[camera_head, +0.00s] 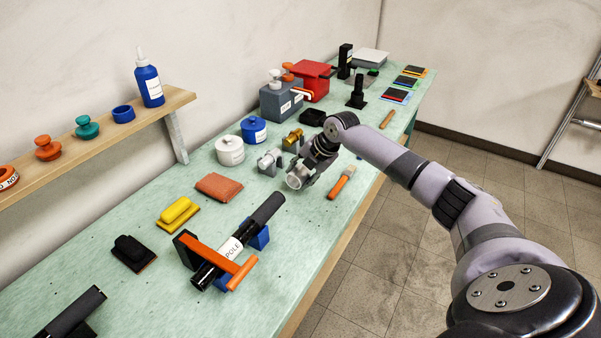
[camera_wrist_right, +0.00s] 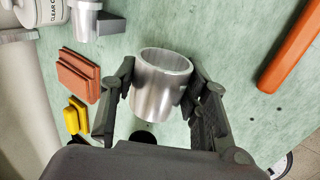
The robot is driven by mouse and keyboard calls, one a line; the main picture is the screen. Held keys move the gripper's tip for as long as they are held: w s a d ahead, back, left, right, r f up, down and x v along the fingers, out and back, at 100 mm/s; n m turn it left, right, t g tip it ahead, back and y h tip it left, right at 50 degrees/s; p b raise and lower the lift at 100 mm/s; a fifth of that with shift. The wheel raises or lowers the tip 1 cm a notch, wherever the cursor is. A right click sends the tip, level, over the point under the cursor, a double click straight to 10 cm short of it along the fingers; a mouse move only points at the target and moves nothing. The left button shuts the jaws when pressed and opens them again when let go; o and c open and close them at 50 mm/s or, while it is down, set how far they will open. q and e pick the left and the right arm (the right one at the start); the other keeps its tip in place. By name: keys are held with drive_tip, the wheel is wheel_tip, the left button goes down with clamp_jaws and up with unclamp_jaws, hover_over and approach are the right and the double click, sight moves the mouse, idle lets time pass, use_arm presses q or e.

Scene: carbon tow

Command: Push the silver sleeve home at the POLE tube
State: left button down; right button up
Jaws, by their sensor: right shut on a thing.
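The silver sleeve (camera_head: 296,179) is a short, hollow metal cylinder. My right gripper (camera_head: 303,171) is shut on it, above the bench beyond the upper end of the POLE tube. In the right wrist view the two fingers (camera_wrist_right: 160,82) press on opposite sides of the sleeve (camera_wrist_right: 158,95), with its open rim showing. The POLE tube (camera_head: 268,208) is black with a white POLE label (camera_head: 231,249). It lies diagonally in blue supports (camera_head: 260,237), with an orange bar (camera_head: 216,262) across it. The sleeve and tube are apart. My left gripper is not in view.
A silver fitting (camera_head: 269,161) and a gold one (camera_head: 292,139) stand behind the gripper. An orange-handled tool (camera_head: 341,183) lies near the front edge. Reddish (camera_head: 219,187) and yellow (camera_head: 178,213) blocks lie left of the tube. Another black tube (camera_head: 70,314) is at lower left.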

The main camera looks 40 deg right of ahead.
sight(281, 195)
drive_tip(key=shift+s+a+r+p, duration=0.15)
drive_tip(key=shift+s+a+p, duration=0.2)
drive_tip(key=shift+a+p, duration=0.35)
drive_tip(key=shift+s+a+p, duration=0.25)
drive_tip(key=shift+a+p, duration=0.1)
drive_tip(key=shift+a, duration=0.3)
drive_tip(key=shift+s+a+p, duration=0.2)
drive_tip(key=shift+a+p, duration=0.15)
drive_tip(key=shift+a, duration=0.25)
drive_tip(key=shift+s+a+p, duration=0.25)
drive_tip(key=shift+a+p, duration=0.1)
drive_tip(key=shift+a, duration=0.3)
drive_tip(key=shift+s+a+p, duration=0.15)
drive_tip(key=shift+a+p, duration=0.15)
drive_tip(key=shift+p, duration=0.05)
drive_tip(key=shift+s+a+p, duration=0.25)
drive_tip(key=shift+a+p, duration=0.35)
drive_tip(key=shift+p, duration=0.15)
drive_tip(key=shift+s+a+p, duration=0.25)
drive_tip(key=shift+a+p, duration=0.4)
drive_tip(key=shift+p, duration=0.15)
drive_tip(key=shift+s+a+p, duration=0.25)
drive_tip(key=shift+a+p, duration=0.35)
drive_tip(key=shift+p, duration=0.15)
idle(1.7)
drive_tip(key=shift+s+a+f, duration=0.1)
drive_tip(key=shift+a+f, duration=0.1)
idle(0.5)
